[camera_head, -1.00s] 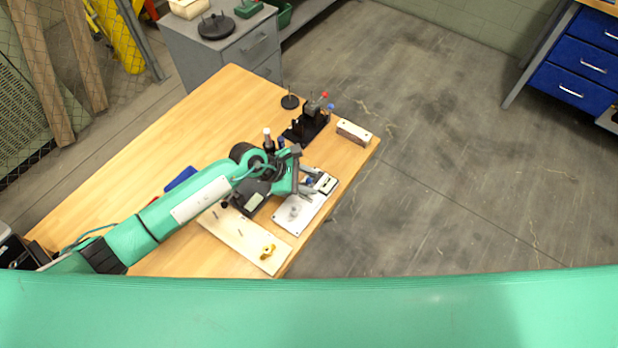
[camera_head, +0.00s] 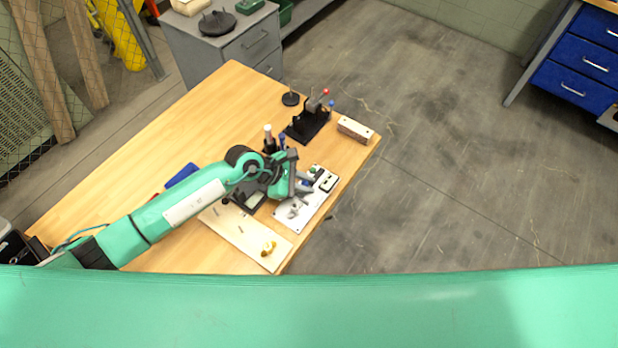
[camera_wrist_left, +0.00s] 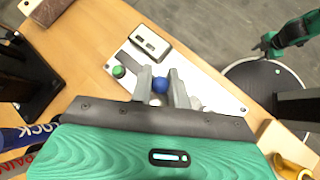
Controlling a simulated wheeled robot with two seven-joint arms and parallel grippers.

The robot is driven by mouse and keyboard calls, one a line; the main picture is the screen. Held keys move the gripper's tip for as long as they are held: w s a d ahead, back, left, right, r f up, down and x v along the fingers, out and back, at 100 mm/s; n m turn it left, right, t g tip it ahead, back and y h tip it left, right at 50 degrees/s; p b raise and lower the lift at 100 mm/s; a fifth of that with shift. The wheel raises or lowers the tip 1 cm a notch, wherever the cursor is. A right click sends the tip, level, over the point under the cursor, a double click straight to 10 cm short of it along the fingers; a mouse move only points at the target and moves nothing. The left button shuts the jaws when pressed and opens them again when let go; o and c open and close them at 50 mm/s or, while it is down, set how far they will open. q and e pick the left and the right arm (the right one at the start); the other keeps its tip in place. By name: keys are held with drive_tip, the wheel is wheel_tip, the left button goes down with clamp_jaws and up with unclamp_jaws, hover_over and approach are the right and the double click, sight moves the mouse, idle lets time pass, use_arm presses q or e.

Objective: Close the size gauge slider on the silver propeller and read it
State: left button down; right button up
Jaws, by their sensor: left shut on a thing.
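The size gauge is a white plate (camera_head: 312,213) near the table's right edge, with a small readout box (camera_head: 327,180) at its far end. The silver propeller (camera_head: 294,209) sits on the plate's near part. My left gripper (camera_head: 305,187) is low over the plate, between box and propeller. In the left wrist view its fingers (camera_wrist_left: 162,88) are shut around a blue knob (camera_wrist_left: 160,84), the slider's handle. The box (camera_wrist_left: 151,41) and a green button (camera_wrist_left: 118,71) show beyond. The propeller is mostly hidden there by the fingers. The readout's figures are too small to read.
A cream board (camera_head: 235,232) with a brass propeller (camera_head: 269,248) lies left of the gauge. A black fixture (camera_head: 307,124) with red and blue knobs and a pale block (camera_head: 355,129) stand behind. The table's left half is largely clear.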

use_arm(q)
drive_tip(key=c, duration=1.4)
unclamp_jaws()
drive_tip(key=shift+a+r, duration=0.1)
drive_tip(key=shift+b+v, duration=1.6)
drive_tip(key=shift+v, duration=5.25)
drive_tip(key=shift+s, duration=0.15)
